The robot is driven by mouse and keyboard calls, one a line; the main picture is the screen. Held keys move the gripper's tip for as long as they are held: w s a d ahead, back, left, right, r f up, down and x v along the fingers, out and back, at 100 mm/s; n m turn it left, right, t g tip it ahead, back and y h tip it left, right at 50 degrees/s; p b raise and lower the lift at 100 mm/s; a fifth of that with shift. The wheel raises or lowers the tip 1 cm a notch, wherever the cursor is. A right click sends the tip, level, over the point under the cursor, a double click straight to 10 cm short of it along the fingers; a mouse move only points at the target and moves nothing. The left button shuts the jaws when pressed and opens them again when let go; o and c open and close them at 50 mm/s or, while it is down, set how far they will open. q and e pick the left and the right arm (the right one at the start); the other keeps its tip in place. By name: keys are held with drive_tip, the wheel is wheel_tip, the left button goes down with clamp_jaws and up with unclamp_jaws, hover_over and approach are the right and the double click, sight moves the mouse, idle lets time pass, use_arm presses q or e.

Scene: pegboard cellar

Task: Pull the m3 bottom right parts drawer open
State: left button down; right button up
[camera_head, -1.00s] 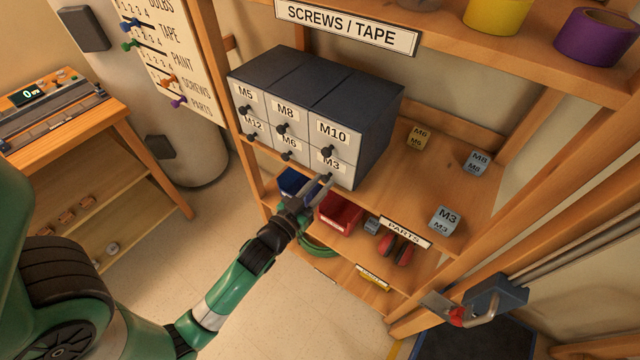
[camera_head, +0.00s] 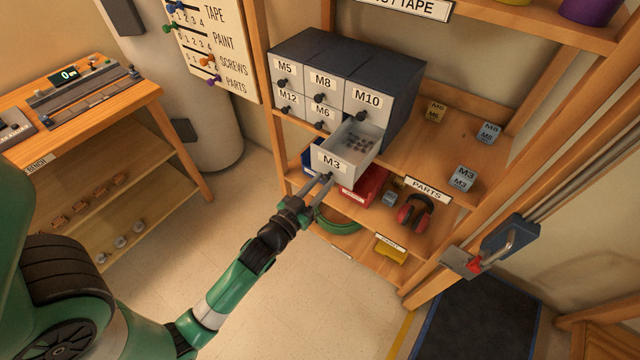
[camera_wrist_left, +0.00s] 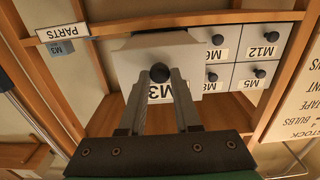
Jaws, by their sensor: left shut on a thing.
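The M3 drawer (camera_head: 338,163) is at the bottom right of the dark parts cabinet (camera_head: 398,112). It stands well out of the cabinet, and small dark parts lie inside it. My left gripper (camera_head: 325,188) is shut on the drawer's dark knob. In the left wrist view the fingers of my left gripper (camera_wrist_left: 160,86) close on the knob (camera_wrist_left: 160,72) in front of the white M3 drawer front (camera_wrist_left: 190,52). My right gripper is not in view.
The other drawers, such as M10 (camera_head: 366,99) and M6 (camera_head: 321,112), are closed. Below are a red bin (camera_head: 368,187), red earmuffs (camera_head: 414,212) and a green coil (camera_head: 338,222). A M3 box (camera_head: 462,178) sits right on the shelf. Open floor lies in front.

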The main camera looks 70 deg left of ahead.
use_arm(q)
drive_tip(key=shift+s, duration=0.1)
drive_tip(key=shift+w+a, duration=0.1)
drive_tip(key=shift+w, duration=0.1)
drive_tip(key=c, duration=0.6)
unclamp_jaws()
drive_tip(key=shift+c, duration=0.2)
drive_tip(key=shift+s, duration=0.1)
drive_tip(key=shift+s+d+f, duration=0.1)
drive_tip(key=shift+s+d, duration=0.2)
drive_tip(key=b+v, duration=0.3)
drive_tip(key=v, duration=0.7)
drive_tip(key=shift+s+d, duration=0.15)
drive_tip(key=shift+s, duration=0.15)
